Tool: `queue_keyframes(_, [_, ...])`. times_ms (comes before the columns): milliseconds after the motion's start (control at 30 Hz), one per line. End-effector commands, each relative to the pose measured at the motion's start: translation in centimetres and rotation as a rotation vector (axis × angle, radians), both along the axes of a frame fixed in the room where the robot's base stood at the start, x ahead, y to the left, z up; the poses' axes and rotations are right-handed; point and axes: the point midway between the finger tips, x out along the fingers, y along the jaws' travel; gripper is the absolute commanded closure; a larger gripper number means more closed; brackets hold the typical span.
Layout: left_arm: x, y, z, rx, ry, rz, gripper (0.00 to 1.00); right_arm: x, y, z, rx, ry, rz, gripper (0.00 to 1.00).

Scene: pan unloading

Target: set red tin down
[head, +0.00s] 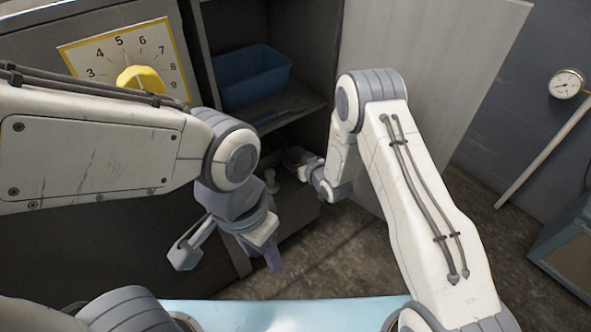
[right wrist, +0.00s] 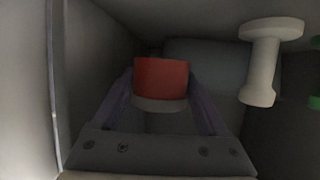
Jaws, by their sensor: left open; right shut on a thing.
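The red tin (right wrist: 161,78) has a red side and a paler grey band along its lower edge in the right wrist view. My right gripper (right wrist: 161,92) is shut on it, with one purplish finger on each side. In the head view my right gripper (head: 298,158) reaches into a dark lower compartment of the cabinet, where the tin is too dark to make out. I cannot tell whether the tin touches the surface beneath it. My left gripper (head: 228,260) is open and empty, in front of the cabinet.
A pale spool-shaped object (right wrist: 262,65) stands right of the tin; it also shows in the head view (head: 270,181). A green thing (right wrist: 315,102) is at the right edge. A cabinet wall (right wrist: 90,60) is close on the left. A blue bin (head: 252,80) sits on the shelf above.

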Motion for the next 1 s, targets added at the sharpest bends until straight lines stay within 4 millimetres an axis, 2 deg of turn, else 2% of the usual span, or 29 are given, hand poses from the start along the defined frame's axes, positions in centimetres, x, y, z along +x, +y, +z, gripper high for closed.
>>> queue_keyframes(267, [0.0,0.0,-2.5,0.0,0.0,0.0,0.5,0.0,0.0,-3.9,0.0,0.0,0.0,0.98])
queue_keyframes(667, [0.0,0.0,-2.6,0.0,0.0,0.0,0.5,0.0,0.0,-4.2,0.0,-0.001,-0.001,0.98])
queue_keyframes(700, [0.0,0.0,-2.5,0.0,0.0,0.0,0.5,0.0,0.0,-4.2,0.0,0.0,-0.001,0.12])
queue_keyframes(733, [0.0,0.0,-2.5,0.0,0.0,0.0,0.5,0.0,0.0,-4.2,0.0,0.0,-0.001,0.01])
queue_keyframes(1000, [0.0,0.0,-2.3,0.0,0.0,0.0,0.5,0.0,0.0,-4.0,0.0,0.0,0.0,0.0])
